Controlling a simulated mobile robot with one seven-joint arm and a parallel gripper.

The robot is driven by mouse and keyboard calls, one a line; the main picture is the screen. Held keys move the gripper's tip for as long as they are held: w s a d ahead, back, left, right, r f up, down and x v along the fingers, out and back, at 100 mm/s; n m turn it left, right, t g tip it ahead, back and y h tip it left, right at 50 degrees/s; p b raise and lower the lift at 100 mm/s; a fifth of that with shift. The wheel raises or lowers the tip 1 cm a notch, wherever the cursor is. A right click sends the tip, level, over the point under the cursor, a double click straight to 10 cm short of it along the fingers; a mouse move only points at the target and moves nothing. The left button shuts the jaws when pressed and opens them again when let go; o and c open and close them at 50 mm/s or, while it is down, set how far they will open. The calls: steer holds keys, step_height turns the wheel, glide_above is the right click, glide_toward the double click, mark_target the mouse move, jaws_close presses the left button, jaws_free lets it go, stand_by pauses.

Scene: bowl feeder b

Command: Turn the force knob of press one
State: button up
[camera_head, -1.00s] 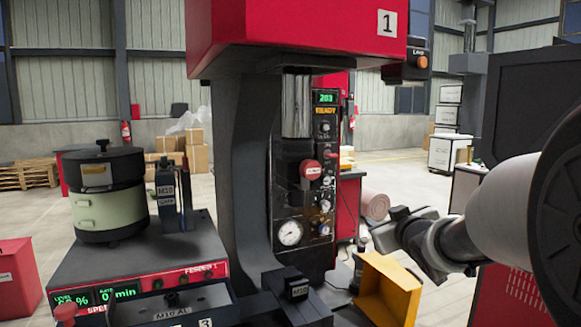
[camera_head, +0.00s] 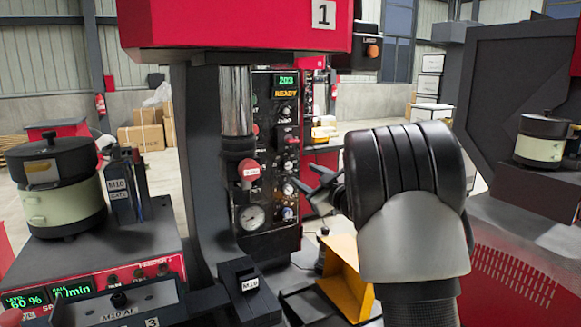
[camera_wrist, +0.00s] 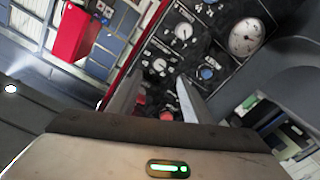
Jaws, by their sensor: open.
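Press one (camera_head: 235,32) is a red-headed machine with a "1" label. Its dark control panel (camera_head: 268,160) shows a lit display (camera_head: 286,86) reading 203 and READY. Below the display is a column of small knobs (camera_head: 288,165), some with blue caps; I cannot read which is the force knob. In the wrist view the panel has white-faced knobs (camera_wrist: 183,30), a blue knob (camera_wrist: 208,73) and a round gauge (camera_wrist: 247,37). My gripper (camera_head: 312,188) is open and empty, just right of the panel's lower knobs, apart from them as far as I can tell. My wrist partly hides the area behind it.
A red knob-like part (camera_head: 248,170) sits under the press ram. A yellow bin (camera_head: 345,275) stands below my gripper. A feeder (camera_head: 95,265) with a bowl stands at left. A dark machine (camera_head: 520,130) is at right.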

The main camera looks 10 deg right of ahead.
mark_target(289, 165)
steer(key=x, duration=1)
steer(key=shift+p, duration=0.35)
steer(key=shift+c, duration=0.3)
steer(key=c, duration=1)
